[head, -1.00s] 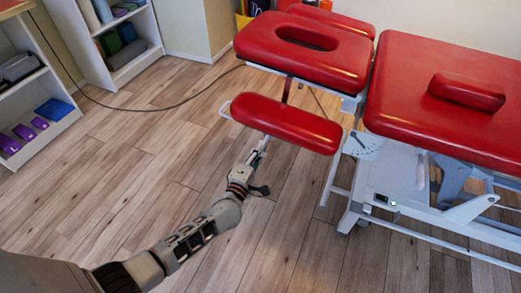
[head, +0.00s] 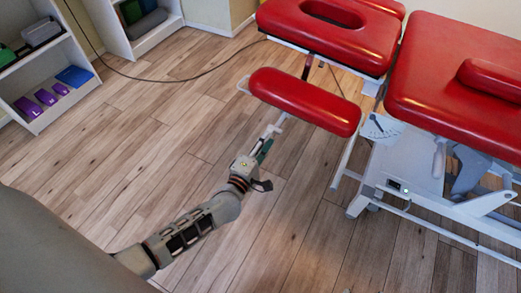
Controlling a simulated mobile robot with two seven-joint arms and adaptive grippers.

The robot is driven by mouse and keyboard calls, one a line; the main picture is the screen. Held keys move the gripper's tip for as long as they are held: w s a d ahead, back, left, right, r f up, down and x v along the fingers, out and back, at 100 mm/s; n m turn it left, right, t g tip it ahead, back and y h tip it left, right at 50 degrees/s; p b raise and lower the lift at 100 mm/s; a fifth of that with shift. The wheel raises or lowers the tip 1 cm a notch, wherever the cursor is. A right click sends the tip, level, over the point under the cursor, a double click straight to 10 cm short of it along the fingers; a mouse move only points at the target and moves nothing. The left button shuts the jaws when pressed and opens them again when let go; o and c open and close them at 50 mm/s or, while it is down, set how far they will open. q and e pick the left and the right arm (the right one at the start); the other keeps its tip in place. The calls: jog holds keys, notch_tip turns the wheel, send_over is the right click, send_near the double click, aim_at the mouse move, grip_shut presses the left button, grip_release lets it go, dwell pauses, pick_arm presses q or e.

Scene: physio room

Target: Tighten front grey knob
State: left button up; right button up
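The red padded treatment table (head: 460,90) stands at the upper right on a white metal frame. Its headrest (head: 335,30) has an oval face hole. A lower red armrest pad (head: 305,101) sits in front of the headrest. My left gripper (head: 270,139) reaches up to the front underside of this pad, its tips at or close to a small pale part (head: 279,122) there. I cannot tell if it touches that part. The fingers are too small to judge whether they are open. No grey knob can be made out clearly. My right gripper is not in view.
A white angle plate (head: 380,128) and the table's white legs stand right of the armrest. A dark cable (head: 190,77) runs across the wood floor. White shelves (head: 45,75) with purple and blue blocks stand at the left. The floor left of my arm is clear.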

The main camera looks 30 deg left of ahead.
pick_arm(q)
jog(key=shift+s+a, duration=0.1)
jog(key=shift+s, duration=2.55)
